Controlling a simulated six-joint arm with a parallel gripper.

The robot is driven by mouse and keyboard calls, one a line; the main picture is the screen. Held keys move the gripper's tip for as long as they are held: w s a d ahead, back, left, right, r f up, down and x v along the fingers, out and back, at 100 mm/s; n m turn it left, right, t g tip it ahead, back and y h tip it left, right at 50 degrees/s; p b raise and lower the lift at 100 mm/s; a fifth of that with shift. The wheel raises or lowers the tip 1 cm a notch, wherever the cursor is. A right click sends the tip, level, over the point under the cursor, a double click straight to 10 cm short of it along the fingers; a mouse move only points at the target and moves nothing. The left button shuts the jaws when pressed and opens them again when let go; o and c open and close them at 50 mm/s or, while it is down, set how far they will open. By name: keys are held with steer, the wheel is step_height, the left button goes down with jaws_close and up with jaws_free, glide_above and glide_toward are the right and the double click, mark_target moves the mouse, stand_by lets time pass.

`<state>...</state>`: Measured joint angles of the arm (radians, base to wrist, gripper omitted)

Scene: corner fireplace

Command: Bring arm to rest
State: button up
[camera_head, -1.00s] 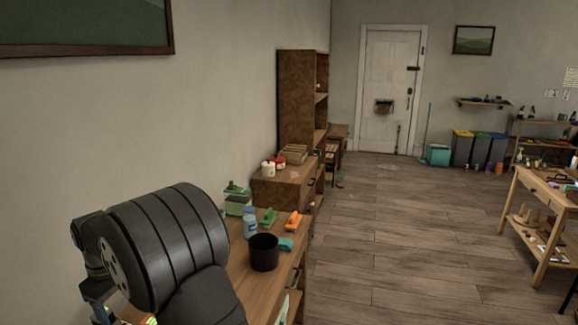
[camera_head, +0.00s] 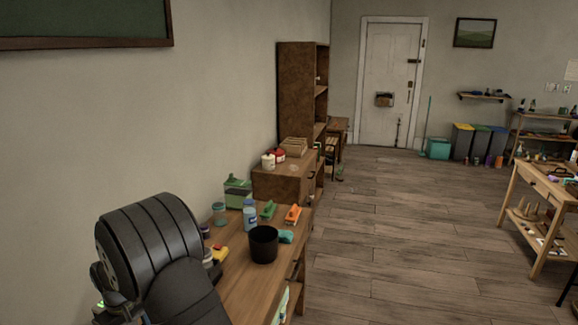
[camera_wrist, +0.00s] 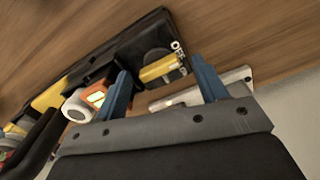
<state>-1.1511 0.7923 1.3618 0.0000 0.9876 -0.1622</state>
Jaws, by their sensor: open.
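My gripper (camera_wrist: 163,90) shows in the wrist view with its two blue fingers spread apart and nothing between them. In the head view my dark arm covers the lower left, and the gripper itself is hidden there.
A wall is close on the left. The floor (camera_head: 400,240) to the right is open.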

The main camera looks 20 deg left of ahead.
steer(key=m, duration=0.7)
steer(key=shift+w, duration=0.1)
steer(key=m, duration=0.6)
steer(key=shift+d+m, duration=0.15)
steer(key=shift+m, duration=0.25)
stand_by(0.5)
steer(key=n, duration=0.4)
steer(key=shift+n, duration=2.6)
